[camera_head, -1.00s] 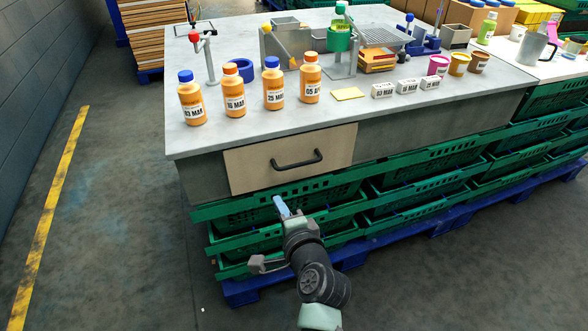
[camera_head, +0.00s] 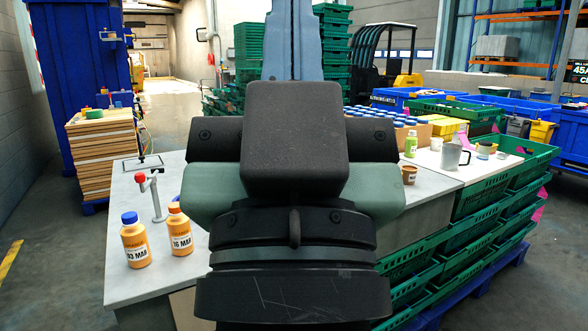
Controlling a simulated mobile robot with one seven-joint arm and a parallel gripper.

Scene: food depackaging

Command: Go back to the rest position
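My gripper (camera_head: 290,40) fills the middle of the view, close to the camera, with a dark housing and a blue-grey finger part pointing up.
A red-knobbed fixture (camera_head: 150,190) stands behind the bottles. A green bottle (camera_head: 411,145), a brown cup (camera_head: 409,175) and a grey jug (camera_head: 452,157) are at the right. Green crates (camera_head: 470,225) are stacked along the right side. Bare floor lies at the left.

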